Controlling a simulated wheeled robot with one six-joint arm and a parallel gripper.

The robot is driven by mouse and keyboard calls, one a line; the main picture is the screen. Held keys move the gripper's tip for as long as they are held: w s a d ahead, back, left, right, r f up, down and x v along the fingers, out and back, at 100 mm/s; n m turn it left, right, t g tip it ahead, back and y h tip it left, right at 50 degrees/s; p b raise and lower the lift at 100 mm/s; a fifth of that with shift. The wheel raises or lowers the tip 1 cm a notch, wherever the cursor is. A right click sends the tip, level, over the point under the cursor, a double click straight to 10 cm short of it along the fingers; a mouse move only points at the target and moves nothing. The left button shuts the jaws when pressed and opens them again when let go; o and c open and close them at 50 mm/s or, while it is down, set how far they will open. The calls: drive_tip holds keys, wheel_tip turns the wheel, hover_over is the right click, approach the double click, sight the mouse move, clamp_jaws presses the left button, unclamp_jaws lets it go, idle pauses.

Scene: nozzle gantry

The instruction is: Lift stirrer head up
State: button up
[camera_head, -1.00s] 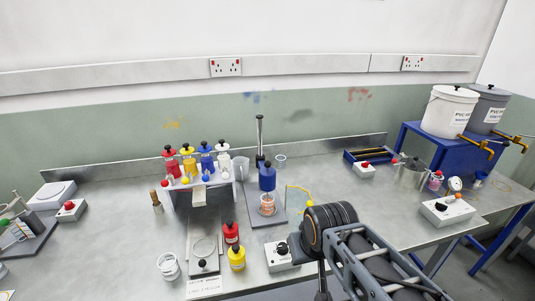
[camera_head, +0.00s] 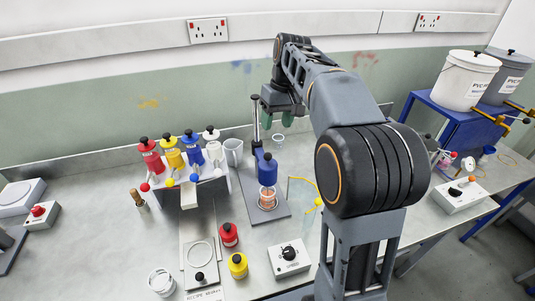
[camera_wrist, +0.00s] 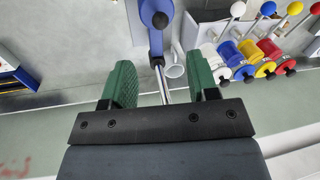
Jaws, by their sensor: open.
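The stirrer head (camera_head: 265,165) is a blue block on an upright column (camera_head: 255,120) above a grey base plate (camera_head: 284,205). A clear beaker with orange-red contents (camera_head: 267,198) stands below it. In the wrist view the blue head (camera_wrist: 151,44) has a dark round knob (camera_wrist: 160,19). My gripper (camera_head: 276,119) is above and behind the head, beside the upper column, and holds nothing. In the wrist view its green fingers are wide apart (camera_wrist: 162,72), with a shiny rod seen between them. I cannot tell the exact gap to the head.
A rack with red, yellow, blue and white bottles (camera_head: 181,155) and a jug (camera_head: 233,153) stand left of the stirrer. Red (camera_head: 229,236) and yellow (camera_head: 238,266) bottles and a control box (camera_head: 289,258) are in front. The wall (camera_head: 90,118) is close behind my gripper.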

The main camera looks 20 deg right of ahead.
sight(268, 153)
drive_tip(key=f, duration=0.4)
drive_tip(key=a+f, duration=0.1)
drive_tip(key=f, duration=0.3)
drive_tip(key=w+a+f, duration=0.1)
drive_tip(key=f, duration=0.4)
drive_tip(key=shift+a, duration=0.15)
drive_tip(key=shift+c, duration=0.3)
clamp_jaws()
